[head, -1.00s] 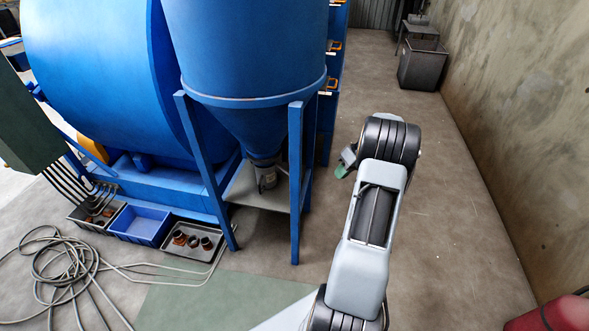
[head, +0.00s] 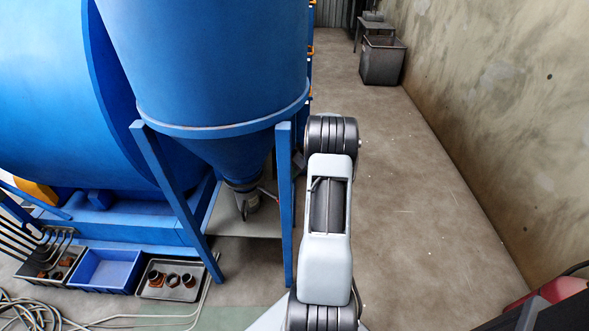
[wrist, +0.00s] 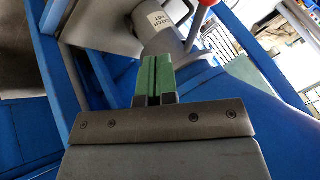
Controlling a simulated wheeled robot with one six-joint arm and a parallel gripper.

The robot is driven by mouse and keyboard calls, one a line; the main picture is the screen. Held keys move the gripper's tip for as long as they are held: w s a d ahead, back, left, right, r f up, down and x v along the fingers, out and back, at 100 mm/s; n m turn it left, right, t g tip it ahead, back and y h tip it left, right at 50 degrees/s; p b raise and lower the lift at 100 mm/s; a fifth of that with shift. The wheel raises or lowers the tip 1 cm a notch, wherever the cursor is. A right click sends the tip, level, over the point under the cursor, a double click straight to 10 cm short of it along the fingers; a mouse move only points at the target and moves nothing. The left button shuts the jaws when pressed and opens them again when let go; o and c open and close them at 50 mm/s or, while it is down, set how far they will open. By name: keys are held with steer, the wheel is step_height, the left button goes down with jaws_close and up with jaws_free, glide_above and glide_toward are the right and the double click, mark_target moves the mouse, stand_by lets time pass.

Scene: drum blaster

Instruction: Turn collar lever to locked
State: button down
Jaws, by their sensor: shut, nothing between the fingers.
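The collar lever (wrist: 196,28) is a grey bar with a red ball knob (wrist: 207,2) at the top of the wrist view. In the head view the outlet (head: 246,203) hangs under the cone of the blue hopper (head: 220,75); the lever there is too small to read. My gripper (wrist: 154,62) has green fingers, shut together and empty. In the wrist view its tips are just below the outlet and lever; I cannot tell whether they touch. In the head view the gripper is hidden behind the arm and hopper leg.
Blue hopper legs (head: 284,200) stand between my arm and the outlet. A blue bin (head: 104,269) and a tray of brown rings (head: 170,279) lie at lower left near coiled hoses. The floor (head: 420,220) to the right is clear up to the wall.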

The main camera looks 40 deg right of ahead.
steer(key=a+f+b, duration=0.1)
steer(key=a+f, duration=0.2)
steer(key=a, duration=0.3)
steer(key=shift+w+f, duration=0.2)
steer(key=shift+f, duration=0.2)
